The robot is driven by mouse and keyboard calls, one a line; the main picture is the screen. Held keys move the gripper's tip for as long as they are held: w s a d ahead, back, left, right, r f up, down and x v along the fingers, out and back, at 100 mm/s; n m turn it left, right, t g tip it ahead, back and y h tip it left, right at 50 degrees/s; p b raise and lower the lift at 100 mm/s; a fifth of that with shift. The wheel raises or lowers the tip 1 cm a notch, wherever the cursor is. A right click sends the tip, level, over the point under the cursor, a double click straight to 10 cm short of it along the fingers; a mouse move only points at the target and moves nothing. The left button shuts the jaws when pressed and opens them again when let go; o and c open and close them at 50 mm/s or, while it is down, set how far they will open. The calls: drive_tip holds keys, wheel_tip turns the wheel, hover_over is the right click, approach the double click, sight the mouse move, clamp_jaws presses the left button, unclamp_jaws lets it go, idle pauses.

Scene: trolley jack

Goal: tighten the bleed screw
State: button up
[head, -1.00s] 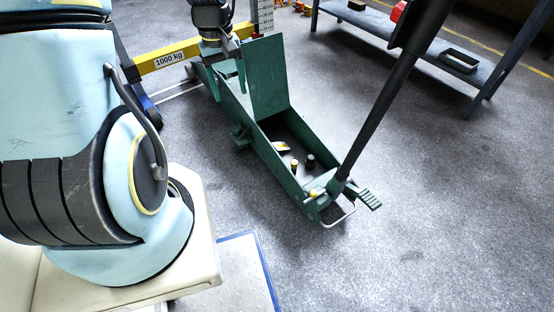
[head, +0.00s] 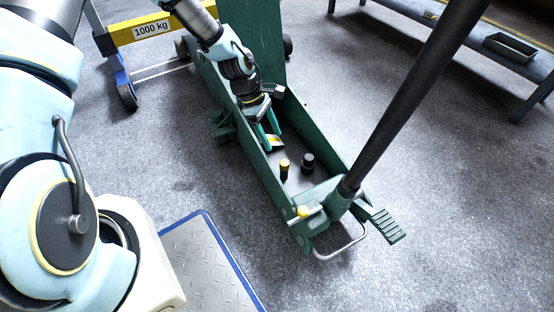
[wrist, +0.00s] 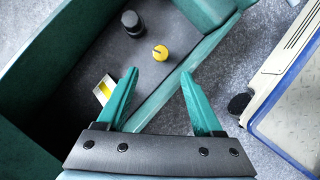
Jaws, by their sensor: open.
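The green trolley jack (head: 325,170) lies with its trough open and its lid raised. Inside are a yellow-topped fitting (head: 285,165) and a black-capped fitting (head: 307,161), both upright. Another yellow knob (head: 303,212) is at the handle end. No label tells which is the bleed screw. My gripper (head: 271,141) is open and empty, reaching down into the trough beside the yellow-topped fitting. In the wrist view, my teal fingers (wrist: 160,72) are spread, with the yellow top (wrist: 160,53) just past their tips, roughly between them in the picture. The black cap (wrist: 132,24) is beyond, to the left.
A yellow-and-white label (head: 275,142) lies near my fingers. The black handle (head: 400,110) slants up right from the jack. A yellow 1000 kg beam (head: 125,35) stands behind. A blue-edged plate (head: 205,265) and a bench (head: 470,45) flank open floor.

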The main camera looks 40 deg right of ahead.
sight(284, 162)
drive_tip(key=b+x, duration=0.3)
drive_tip(key=x, duration=0.7)
drive_tip(key=shift+f+b, duration=0.2)
drive_tip(key=shift+b, duration=0.2)
clamp_jaws()
